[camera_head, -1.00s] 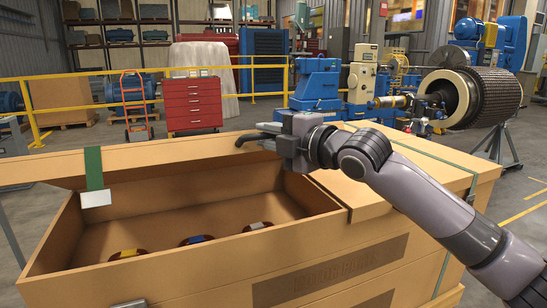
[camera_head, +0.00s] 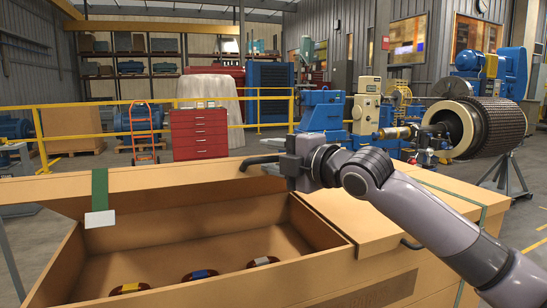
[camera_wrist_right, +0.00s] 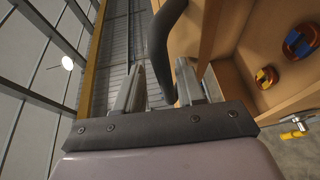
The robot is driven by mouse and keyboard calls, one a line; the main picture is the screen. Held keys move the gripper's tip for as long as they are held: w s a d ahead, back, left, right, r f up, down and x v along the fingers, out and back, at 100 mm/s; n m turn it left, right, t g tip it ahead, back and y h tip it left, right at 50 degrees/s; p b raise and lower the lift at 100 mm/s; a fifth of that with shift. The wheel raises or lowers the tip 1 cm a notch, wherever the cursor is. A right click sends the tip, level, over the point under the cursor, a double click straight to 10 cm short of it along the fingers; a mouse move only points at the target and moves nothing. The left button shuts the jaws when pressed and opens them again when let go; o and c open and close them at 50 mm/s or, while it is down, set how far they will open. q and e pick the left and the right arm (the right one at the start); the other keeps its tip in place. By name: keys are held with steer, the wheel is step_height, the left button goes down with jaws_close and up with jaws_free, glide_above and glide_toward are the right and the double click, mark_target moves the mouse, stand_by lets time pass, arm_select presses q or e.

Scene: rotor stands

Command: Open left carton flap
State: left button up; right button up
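The large tan carton (camera_head: 285,285) fills the front. Its left part is open, and its left flap (camera_head: 170,181) shows as a raised strip along the far side. A green strap with a white label (camera_head: 100,218) hangs over the flap. A dark curved handle (camera_head: 258,162) is at the flap's right end. My right gripper (camera_head: 275,160) is at this handle. In the right wrist view its fingers (camera_wrist_right: 160,82) stand apart, with the dark bar (camera_wrist_right: 165,40) between them, close to the right finger. My left gripper is not in view.
Several dark rings with coloured bands (camera_head: 200,275) lie inside the carton. The right flap (camera_head: 365,215) is closed. Behind stand a yellow railing (camera_head: 75,120), a red cabinet (camera_head: 199,134), blue machines (camera_head: 322,112) and a rotor on a stand (camera_head: 485,125).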

steer(key=shift+f, duration=0.2)
steer(key=shift+s+d+b, duration=0.3)
steer(key=shift+s+d, duration=0.05)
steer(key=shift+d, duration=0.05)
steer(key=b+v, duration=0.1)
steer(key=v, duration=0.5)
steer(key=shift+r, duration=0.25)
steer(key=shift+c, duration=0.3)
